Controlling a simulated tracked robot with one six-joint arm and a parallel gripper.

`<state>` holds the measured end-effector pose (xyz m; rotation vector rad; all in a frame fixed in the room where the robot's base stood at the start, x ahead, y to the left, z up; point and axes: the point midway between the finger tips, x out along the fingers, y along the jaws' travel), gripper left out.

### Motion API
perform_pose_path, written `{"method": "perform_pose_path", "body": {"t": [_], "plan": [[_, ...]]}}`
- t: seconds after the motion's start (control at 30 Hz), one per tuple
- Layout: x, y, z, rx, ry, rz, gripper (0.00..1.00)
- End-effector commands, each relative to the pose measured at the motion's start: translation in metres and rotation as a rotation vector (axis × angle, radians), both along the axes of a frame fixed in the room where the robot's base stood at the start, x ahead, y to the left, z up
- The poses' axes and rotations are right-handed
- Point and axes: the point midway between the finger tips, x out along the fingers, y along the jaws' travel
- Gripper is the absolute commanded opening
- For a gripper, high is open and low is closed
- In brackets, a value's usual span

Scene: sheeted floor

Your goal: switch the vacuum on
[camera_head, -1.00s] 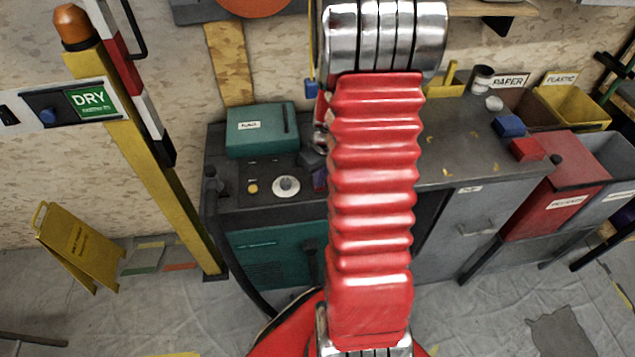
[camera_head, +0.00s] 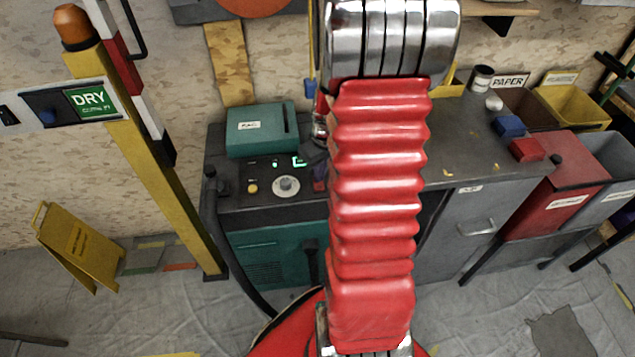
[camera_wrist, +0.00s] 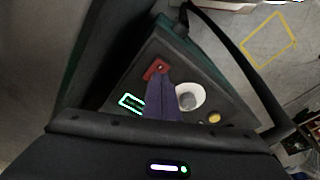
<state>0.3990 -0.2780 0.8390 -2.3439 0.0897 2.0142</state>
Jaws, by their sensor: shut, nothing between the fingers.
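The vacuum (camera_head: 270,250) is a teal cabinet with a dark, sloping control panel (camera_head: 234,203) left of my arm. On the panel are a round dial (camera_head: 286,187), a yellow button (camera_head: 252,188), a lit green lamp (camera_head: 275,164) and a lit green display (camera_head: 299,161). The wrist view shows a red switch (camera_wrist: 156,68), the dial (camera_wrist: 189,96) and the lit display (camera_wrist: 132,102). My gripper (camera_wrist: 160,78), with purple fingers, is shut and empty, its tips at or just by the red switch. Whether they touch is unclear. My arm hides much of the gripper in the head view.
A teal box (camera_head: 262,130) stands behind the panel. A black hose (camera_head: 222,230) runs down the left side. A yellow post (camera_head: 150,160) with a DRY sign and a yellow floor sign (camera_head: 80,245) stand left. A grey bench (camera_head: 465,140) and bins are right.

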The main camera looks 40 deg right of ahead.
Motion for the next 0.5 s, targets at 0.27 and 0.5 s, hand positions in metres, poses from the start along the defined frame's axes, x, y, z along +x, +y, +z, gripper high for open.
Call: {"method": "perform_pose_path", "body": {"t": [0.27, 0.5], "plan": [[0.0, 0.0, 0.016, -0.001, -0.001, 0.002, 0.0], [0.0, 0.0, 0.029, -0.001, -0.001, 0.0, 0.0]]}}
